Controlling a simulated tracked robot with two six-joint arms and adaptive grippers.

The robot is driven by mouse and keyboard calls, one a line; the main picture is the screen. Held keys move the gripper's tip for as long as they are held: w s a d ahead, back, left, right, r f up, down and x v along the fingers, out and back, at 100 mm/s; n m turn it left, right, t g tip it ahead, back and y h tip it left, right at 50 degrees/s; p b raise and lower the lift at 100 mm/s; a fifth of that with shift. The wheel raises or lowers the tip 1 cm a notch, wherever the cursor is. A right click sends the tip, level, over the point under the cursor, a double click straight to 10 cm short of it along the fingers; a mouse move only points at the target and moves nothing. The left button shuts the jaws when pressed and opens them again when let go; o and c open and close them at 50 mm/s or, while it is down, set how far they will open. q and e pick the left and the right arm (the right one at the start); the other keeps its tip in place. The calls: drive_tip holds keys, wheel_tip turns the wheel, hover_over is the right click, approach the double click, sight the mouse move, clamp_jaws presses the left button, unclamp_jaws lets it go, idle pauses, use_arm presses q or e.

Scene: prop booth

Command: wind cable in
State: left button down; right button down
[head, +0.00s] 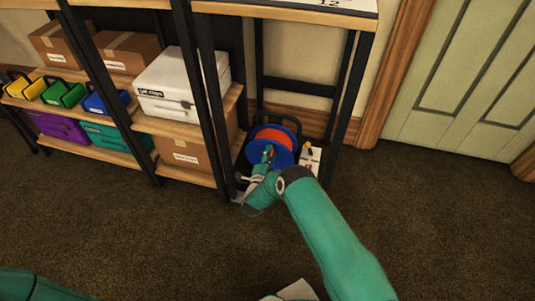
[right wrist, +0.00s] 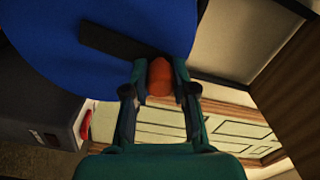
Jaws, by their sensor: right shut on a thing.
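The cable reel has a blue side disc (head: 283,157) and orange cable (head: 279,135) wound on it. It stands in a black frame at the foot of the rightmost shelf bay. My right gripper (head: 268,153) reaches to the front of the reel. In the right wrist view the blue disc (right wrist: 90,40) fills the upper left, with a black crank arm (right wrist: 115,44) across it. My right gripper (right wrist: 160,82) is shut on an orange crank knob (right wrist: 159,75) at the end of that arm. My left gripper is out of view.
A white box with a yellow knob (head: 310,157) stands right of the reel. Black shelf posts (head: 343,95) rise close on both sides. Shelves at left hold cartons (head: 128,50), a white case (head: 182,85) and coloured cases. The carpet (head: 440,230) at right is clear.

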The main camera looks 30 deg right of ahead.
sight(284, 154)
drive_tip(key=shift+s+d+f+m, duration=0.25)
drive_tip(key=shift+s+d+m, duration=0.3)
drive_tip(key=shift+m, duration=0.45)
drive_tip(key=m, duration=0.1)
drive_tip(key=d+m, duration=0.1)
drive_tip(key=shift+s+d+f+m, duration=0.15)
drive_tip(key=shift+s+f+m, duration=0.25)
drive_tip(key=shift+s+d+f+m+b, duration=0.15)
drive_tip(key=shift+s+d+f+m, duration=0.1)
drive_tip(key=shift+m, duration=0.45)
drive_tip(key=shift+s+d+f+m+b, duration=0.2)
drive_tip(key=shift+f+m, duration=0.1)
drive_tip(key=shift+m, duration=0.4)
drive_tip(key=shift+s+d+f+m+b, duration=0.15)
drive_tip(key=shift+d+f+m, duration=0.1)
drive_tip(key=shift+m, duration=0.45)
drive_tip(key=c, duration=0.9)
unclamp_jaws()
drive_tip(key=shift+a, duration=0.1)
